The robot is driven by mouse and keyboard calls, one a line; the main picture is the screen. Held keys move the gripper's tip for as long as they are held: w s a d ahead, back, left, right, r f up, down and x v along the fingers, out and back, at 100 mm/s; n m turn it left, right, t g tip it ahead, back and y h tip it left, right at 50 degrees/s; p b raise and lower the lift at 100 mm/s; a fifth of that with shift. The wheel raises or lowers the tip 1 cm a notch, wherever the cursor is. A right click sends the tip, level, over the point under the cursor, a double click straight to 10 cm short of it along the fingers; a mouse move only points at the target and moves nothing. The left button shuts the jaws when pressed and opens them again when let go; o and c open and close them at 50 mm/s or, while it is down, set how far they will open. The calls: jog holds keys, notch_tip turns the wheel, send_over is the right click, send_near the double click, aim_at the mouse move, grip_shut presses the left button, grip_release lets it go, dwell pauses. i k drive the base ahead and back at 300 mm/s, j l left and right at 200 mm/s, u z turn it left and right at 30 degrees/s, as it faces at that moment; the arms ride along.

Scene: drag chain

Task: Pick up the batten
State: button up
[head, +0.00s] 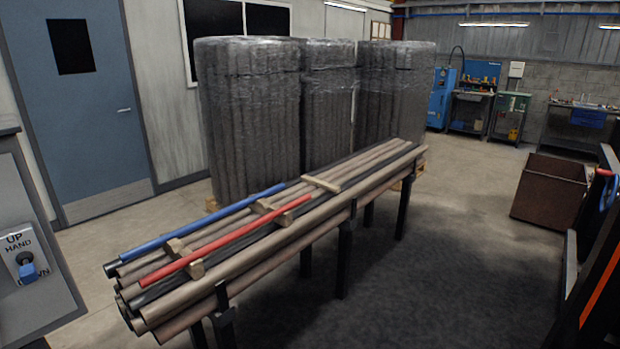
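A short, pale wooden batten (321,183) lies across the pipes toward the far end of the rack. Other short wood pieces lie nearer: one (263,206) between the blue and red pipes, one (285,219) by the red pipe, and two at the near end, (176,247) and (196,269). I cannot tell whether these are separate blocks or ends of battens running under the red pipe. My gripper is not in view.
The pipe stack (250,260) rests on dark posts (345,260), with a blue pipe (200,217) and a red pipe (240,238) on top. Wrapped bundles (250,120) stand close behind. A rusty bin (550,190) stands at right. The floor (450,240) right of the rack is clear.

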aim_at(316, 182)
jog(key=i+z, duration=0.25)
jog(key=i, duration=1.65)
jog(key=i+u, duration=0.15)
jog(key=i, duration=0.3)
jog(key=i+l+u, duration=0.1)
jog(key=i, duration=0.35)
jog(key=i+l+u, duration=0.15)
jog(key=i, duration=0.3)
jog(key=i+l+u, duration=0.15)
jog(key=i, duration=0.25)
jog(key=i+l+u, duration=0.1)
jog(key=i+l, duration=0.25)
jog(key=i, duration=0.1)
